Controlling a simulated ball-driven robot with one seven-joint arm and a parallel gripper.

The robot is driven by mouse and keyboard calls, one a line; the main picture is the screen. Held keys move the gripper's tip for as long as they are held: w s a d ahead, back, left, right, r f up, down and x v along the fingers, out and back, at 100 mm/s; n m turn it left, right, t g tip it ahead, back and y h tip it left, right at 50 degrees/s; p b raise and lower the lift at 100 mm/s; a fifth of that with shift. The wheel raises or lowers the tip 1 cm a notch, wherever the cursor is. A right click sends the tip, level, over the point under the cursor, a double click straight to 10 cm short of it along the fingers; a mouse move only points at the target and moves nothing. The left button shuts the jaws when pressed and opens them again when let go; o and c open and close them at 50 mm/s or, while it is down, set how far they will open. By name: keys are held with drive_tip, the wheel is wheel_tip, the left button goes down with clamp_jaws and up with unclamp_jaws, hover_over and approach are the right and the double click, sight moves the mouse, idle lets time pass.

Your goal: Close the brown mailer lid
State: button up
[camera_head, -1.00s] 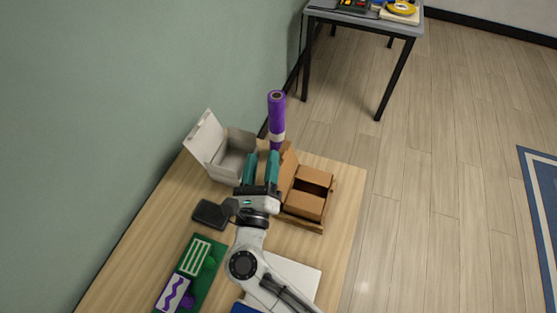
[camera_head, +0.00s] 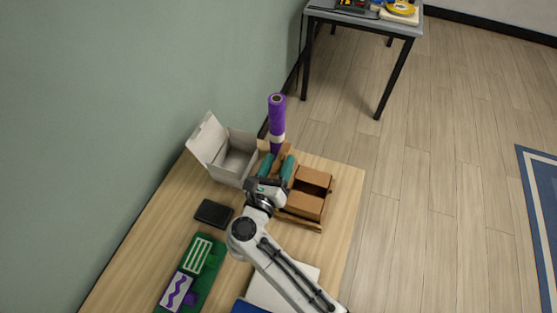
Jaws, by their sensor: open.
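The brown mailer (camera_head: 310,196) stands on the wooden table, right of my gripper. Its lid (camera_head: 285,157) is raised on the left side and partly hidden behind my gripper. Smaller brown flaps or a box show inside the mailer, with a dark gap between. My gripper (camera_head: 277,163) is open, its two teal fingers pointing away from me at the mailer's left side, close to the lid. I cannot tell whether a finger touches the lid.
A white box (camera_head: 234,160) with a raised lid stands left of my gripper. A purple roll (camera_head: 277,115) stands upright behind. A black wallet-like item (camera_head: 213,213), a green board (camera_head: 205,270) and white sheets (camera_head: 262,292) lie nearer. The table's right edge is close to the mailer.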

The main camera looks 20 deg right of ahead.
drive_tip(key=shift+w+d, duration=0.15)
drive_tip(key=shift+c, duration=0.3)
clamp_jaws()
idle(0.3)
